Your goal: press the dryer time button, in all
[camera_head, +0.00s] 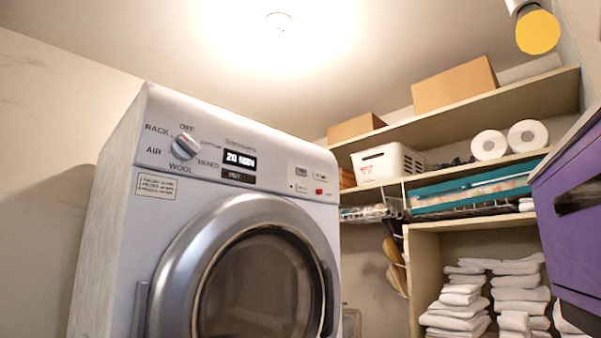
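The dryer (110,215) is a white front-loading machine at the left, with a round silver-rimmed door (180,245) that looks shut. Its top panel carries a dial (186,147) with labels such as RACK, AIR, WOOL and MIXED. A lit display (240,159) appears to read 20 MIN, with a smaller dark strip (239,175) below it. Right of the display are small buttons (301,172) and a red button (319,192); their lettering is too small to read, so I cannot tell which is the time button. My gripper is not in view.
Shelves (450,118) at the right hold cardboard boxes (455,84), a white basket (388,162), paper rolls (489,145) and stacked towels (458,300). A purple cabinet (575,225) juts in at the right edge. A yellow-ended cylinder (538,33) shows at the upper right.

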